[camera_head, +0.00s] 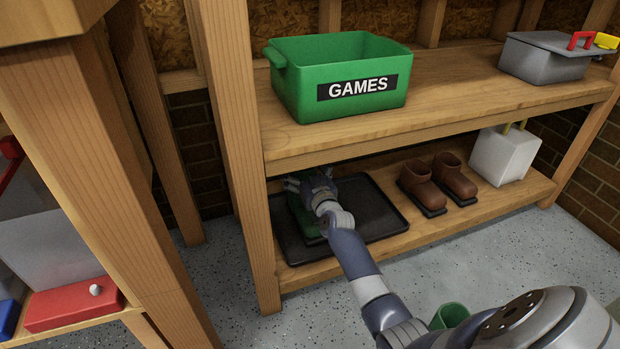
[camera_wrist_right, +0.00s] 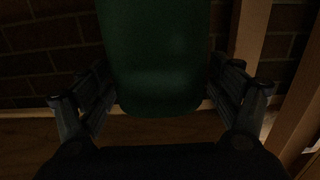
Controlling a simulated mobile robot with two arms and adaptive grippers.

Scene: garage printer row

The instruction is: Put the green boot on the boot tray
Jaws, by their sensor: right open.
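The black boot tray (camera_head: 378,203) lies on the low wooden shelf. A green boot (camera_head: 300,217) stands on the tray's left part, partly hidden by my right arm. My right gripper (camera_head: 310,185) is at the boot's upper part. In the right wrist view the green boot (camera_wrist_right: 160,60) is between the spread fingers of the open right gripper (camera_wrist_right: 160,95), with gaps at both sides. A second green boot (camera_head: 450,315) shows at the bottom of the head view, mostly hidden behind my arm. My left gripper is out of view.
Brown boots (camera_head: 438,180) and a white jug (camera_head: 503,155) stand right of the tray. A green GAMES bin (camera_head: 290,90) and a grey toolbox (camera_head: 545,62) sit on the shelf above. A wooden post (camera_head: 235,150) rises close left of the tray.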

